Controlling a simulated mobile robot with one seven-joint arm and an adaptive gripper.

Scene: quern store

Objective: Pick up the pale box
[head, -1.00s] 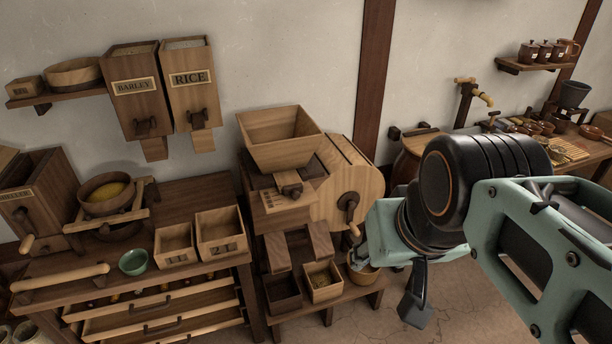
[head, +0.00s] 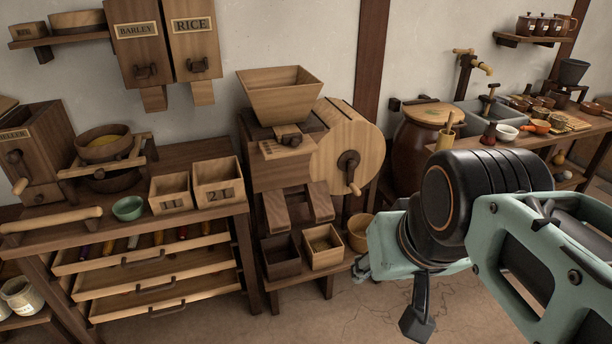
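A small pale open-topped wooden box (head: 323,259) stands on the low stand under the mill, right of a matching dark box (head: 282,264). Some contents show inside it. Two other light wooden boxes, marked 1L (head: 171,204) and 2L (head: 219,195), stand on the left bench. My arm fills the right side of the head view, and its black end part, my gripper (head: 418,318), hangs low, right of the pale box and apart from it. Its fingers do not show clearly.
The mill, with its hopper (head: 280,97) and round crank drum (head: 347,150), rises above the pale box. A small wooden tub (head: 360,232) stands just right of the box. A green bowl (head: 127,208) sits on the left bench above partly open drawers (head: 165,285).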

